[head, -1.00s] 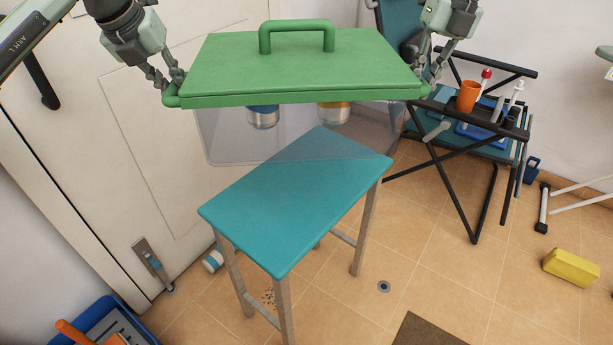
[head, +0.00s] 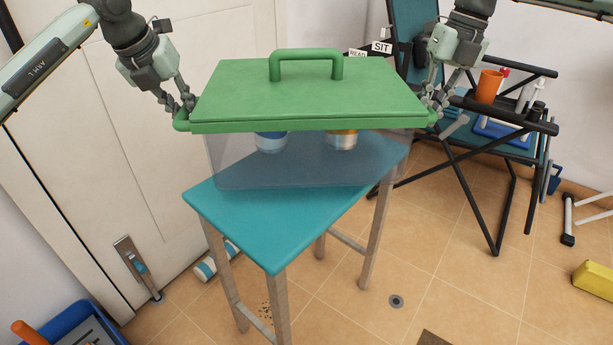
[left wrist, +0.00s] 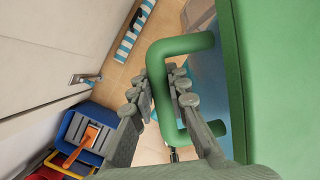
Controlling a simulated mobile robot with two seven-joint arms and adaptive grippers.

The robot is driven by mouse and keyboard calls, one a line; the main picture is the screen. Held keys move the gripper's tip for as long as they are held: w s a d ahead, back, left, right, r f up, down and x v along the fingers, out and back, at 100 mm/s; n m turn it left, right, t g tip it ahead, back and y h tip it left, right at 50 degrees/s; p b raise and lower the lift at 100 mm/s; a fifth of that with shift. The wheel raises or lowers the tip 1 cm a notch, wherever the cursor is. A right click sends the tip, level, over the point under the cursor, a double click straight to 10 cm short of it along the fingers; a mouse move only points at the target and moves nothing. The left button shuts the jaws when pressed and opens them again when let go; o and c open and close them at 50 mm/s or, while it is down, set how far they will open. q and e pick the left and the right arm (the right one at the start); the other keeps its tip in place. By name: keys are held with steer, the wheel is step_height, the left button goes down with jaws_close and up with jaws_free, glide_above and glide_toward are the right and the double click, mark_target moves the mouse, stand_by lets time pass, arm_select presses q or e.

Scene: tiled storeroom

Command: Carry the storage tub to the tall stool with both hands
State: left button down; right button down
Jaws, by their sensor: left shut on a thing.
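The storage tub (head: 225,165) has clear walls and a green lid (head: 300,95) with a bar handle on top. Two cans, one blue and silver (head: 270,141) and one orange and silver (head: 342,139), show through its wall. My left gripper (head: 184,108) is shut on the tub's left side handle; the left wrist view shows its fingers (left wrist: 165,90) on either side of the green handle bar (left wrist: 160,75). My right gripper (head: 436,103) is shut at the right side handle. The tall stool (head: 265,235) has a teal top. The tub is level over its back part; contact cannot be told.
A folding chair (head: 500,185) at the right holds an orange cup (head: 489,86) and other items. A white door (head: 130,150) stands behind at left. A blue tray (head: 75,325) is at lower left, a yellow block (head: 596,277) at right. Floor in front is mostly clear.

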arm_select(q)
steer(key=shift+a+r, duration=0.1)
stand_by(0.3)
